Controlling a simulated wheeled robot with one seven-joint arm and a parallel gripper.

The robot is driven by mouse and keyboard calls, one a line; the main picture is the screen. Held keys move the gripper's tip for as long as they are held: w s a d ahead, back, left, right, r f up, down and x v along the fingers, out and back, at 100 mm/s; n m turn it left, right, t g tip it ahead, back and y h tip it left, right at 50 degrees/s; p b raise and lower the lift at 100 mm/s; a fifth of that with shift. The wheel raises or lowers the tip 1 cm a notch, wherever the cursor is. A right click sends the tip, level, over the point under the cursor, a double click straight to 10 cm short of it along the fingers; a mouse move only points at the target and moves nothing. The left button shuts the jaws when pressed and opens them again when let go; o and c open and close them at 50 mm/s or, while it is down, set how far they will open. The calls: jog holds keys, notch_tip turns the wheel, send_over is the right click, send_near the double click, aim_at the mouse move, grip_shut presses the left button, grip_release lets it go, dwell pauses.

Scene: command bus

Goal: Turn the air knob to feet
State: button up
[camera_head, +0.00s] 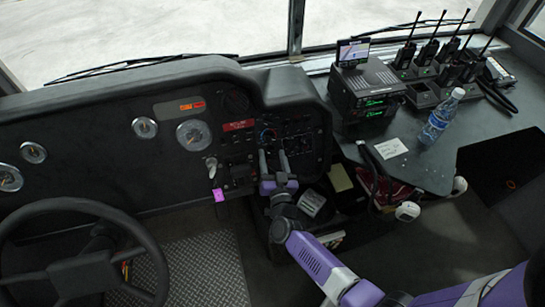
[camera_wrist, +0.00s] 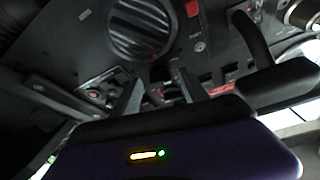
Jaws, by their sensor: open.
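My gripper (camera_head: 273,157) is in front of the centre dash panel, its two fingers apart and pointing up at the controls. Nothing shows between the fingers. A round dial with blue and red marks (camera_head: 267,134) sits on the panel just beyond the fingertips and is partly covered by them. I cannot tell which control is the air knob or read its setting. In the wrist view my gripper (camera_wrist: 161,88) is also open, with dark fingers in front of the panel. No knob is clearly seen between them there. I cannot tell whether a fingertip touches the panel.
The steering wheel (camera_head: 85,262) is at lower left. A radio stack (camera_head: 366,92), a water bottle (camera_head: 440,117) and several walkie-talkies stand on the right console. A pink tag (camera_head: 219,195) hangs left of my gripper. A round slatted vent (camera_wrist: 143,28) tops the wrist view.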

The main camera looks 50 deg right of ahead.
jog(key=v, duration=0.7)
jog(key=shift+s+a, duration=0.25)
jog(key=shift+s, duration=0.05)
dwell(0.3)
jog(key=s+a+r+n+t+y, duration=0.3)
jog(key=s+a+r+n+y, duration=0.25)
jog(key=s+a, duration=0.7)
jog(key=s+a+r+n+g+y, duration=0.1)
jog(key=s+a+r+n+y, duration=0.1)
jog(key=s+r, duration=0.4)
jog(key=s+a+r+n+g+y, duration=0.1)
jog(key=s+a+r+n+y, duration=0.1)
jog(key=s+r, duration=0.5)
jog(key=shift+a+r+n+y, duration=0.3)
jog(key=shift+r+n+y, duration=0.35)
jog(key=shift+y, duration=0.5)
